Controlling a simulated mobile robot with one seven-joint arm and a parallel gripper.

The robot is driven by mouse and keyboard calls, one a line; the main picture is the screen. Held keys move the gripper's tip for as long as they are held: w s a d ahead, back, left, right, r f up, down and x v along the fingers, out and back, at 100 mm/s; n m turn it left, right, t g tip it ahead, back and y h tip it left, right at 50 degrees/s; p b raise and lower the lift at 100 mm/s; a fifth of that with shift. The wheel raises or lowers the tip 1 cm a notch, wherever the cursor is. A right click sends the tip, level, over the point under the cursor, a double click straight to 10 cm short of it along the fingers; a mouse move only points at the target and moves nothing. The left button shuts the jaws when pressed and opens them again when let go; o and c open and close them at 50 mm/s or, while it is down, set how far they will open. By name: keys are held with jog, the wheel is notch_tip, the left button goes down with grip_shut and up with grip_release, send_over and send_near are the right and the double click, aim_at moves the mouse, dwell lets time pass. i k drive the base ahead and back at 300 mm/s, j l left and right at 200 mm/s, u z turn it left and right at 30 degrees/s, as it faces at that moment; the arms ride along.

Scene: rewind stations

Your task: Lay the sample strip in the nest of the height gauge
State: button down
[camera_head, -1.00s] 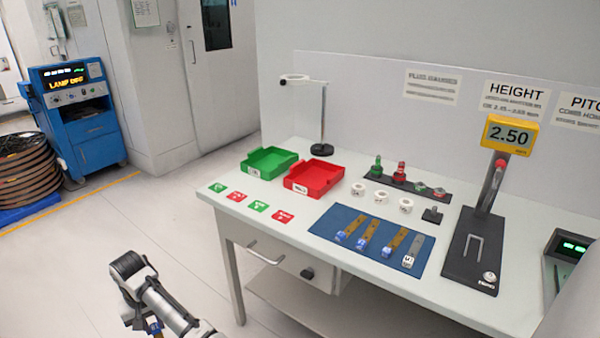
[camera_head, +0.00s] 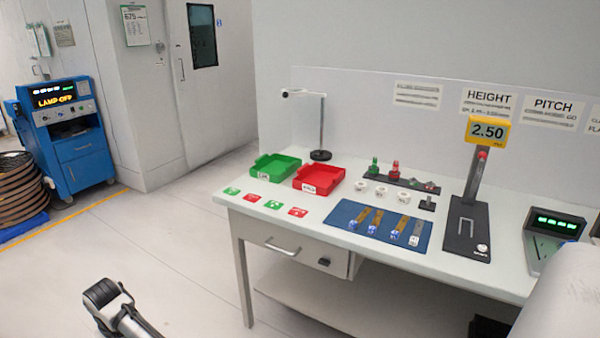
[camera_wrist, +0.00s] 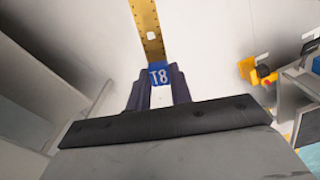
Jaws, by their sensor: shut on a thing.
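The sample strip (camera_wrist: 150,30) is a brass-coloured strip with holes and a blue end tag marked T8. In the wrist view my gripper (camera_wrist: 156,86) is shut on its tagged end, and the strip points away from the jaws. The height gauge (camera_head: 456,248) stands on the right part of the bench, with a black base, a slanted post and a yellow display reading 2.50. A pale U-shaped outline marks the nest area (camera_head: 465,227) on its base, which looks empty.
A blue mat (camera_head: 345,211) holds several strips left of the gauge. Green (camera_head: 275,165) and red (camera_head: 319,178) trays, white rings and a plug rack (camera_head: 413,184) stand behind. A pitch device (camera_head: 553,235) stands right of the gauge. The floor before the bench is clear.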

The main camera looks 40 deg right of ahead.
aim_at(466, 234)
jog(key=z, duration=0.4)
jog(key=j+z, duration=0.1)
jog(key=z, duration=1.1)
jog(key=k+z, duration=0.1)
jog(key=z, duration=0.3)
